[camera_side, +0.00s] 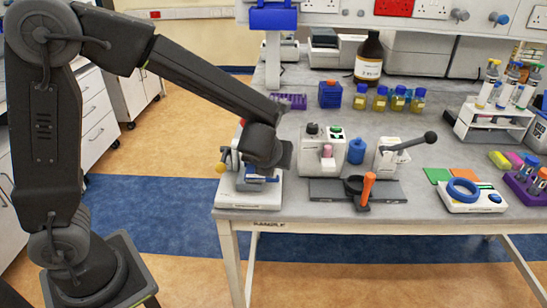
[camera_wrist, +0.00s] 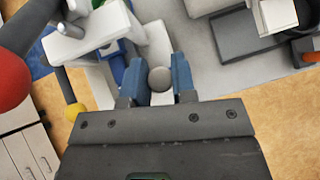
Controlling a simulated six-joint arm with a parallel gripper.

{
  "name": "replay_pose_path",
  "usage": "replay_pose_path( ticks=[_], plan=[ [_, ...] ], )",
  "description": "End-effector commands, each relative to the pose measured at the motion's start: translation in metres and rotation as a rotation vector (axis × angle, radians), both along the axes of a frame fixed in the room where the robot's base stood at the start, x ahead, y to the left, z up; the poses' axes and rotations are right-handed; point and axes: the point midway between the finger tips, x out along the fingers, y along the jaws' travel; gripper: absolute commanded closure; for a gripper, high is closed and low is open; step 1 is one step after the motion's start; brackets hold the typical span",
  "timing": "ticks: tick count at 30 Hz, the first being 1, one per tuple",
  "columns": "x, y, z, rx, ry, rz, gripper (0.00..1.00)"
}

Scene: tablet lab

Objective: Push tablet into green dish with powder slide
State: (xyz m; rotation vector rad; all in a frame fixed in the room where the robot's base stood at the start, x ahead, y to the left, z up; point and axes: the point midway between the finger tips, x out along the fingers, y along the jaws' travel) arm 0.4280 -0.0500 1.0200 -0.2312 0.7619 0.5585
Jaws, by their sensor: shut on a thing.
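A white bench device (camera_side: 245,195) stands at the left front corner of the table; its white body also shows in the wrist view (camera_wrist: 90,40). My gripper (camera_wrist: 159,72) is down at this device, its blue fingers on both sides of a round grey knob (camera_wrist: 159,78), and it is shut on the knob. A blue part (camera_wrist: 117,66) of the device lies just left of the fingers. In the side view my wrist hides most of the device's middle. I cannot make out the tablet or a green dish for certain, and cannot tell whether the knob belongs to the powder slide.
A yellow ball knob (camera_side: 221,168) and a red ball knob (camera_wrist: 12,78) stick out near the gripper. To the right stand a white device (camera_side: 312,157), a lever device (camera_side: 390,158), a dark grey plate (camera_side: 330,190) and an orange-handled tool (camera_side: 367,188). Bottles and racks fill the back.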

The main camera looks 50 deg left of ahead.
Motion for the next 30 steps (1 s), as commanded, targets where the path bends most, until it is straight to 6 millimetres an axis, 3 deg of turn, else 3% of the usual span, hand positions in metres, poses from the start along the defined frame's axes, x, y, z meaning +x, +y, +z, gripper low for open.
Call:
replay_pose_path(
  ticks=[9,18,19,27,30],
  plan=[
    [-0.032,-0.034,0.001,-0.003,-0.001,-0.004,1.00],
    [-0.035,-0.036,0.001,-0.004,0.000,-0.002,1.00],
    [-0.035,-0.036,0.001,-0.005,0.001,-0.002,0.74],
    [-0.035,-0.035,0.000,-0.003,0.000,-0.001,0.49],
    [-0.034,-0.035,0.000,-0.002,0.000,0.000,0.49]
  ],
)
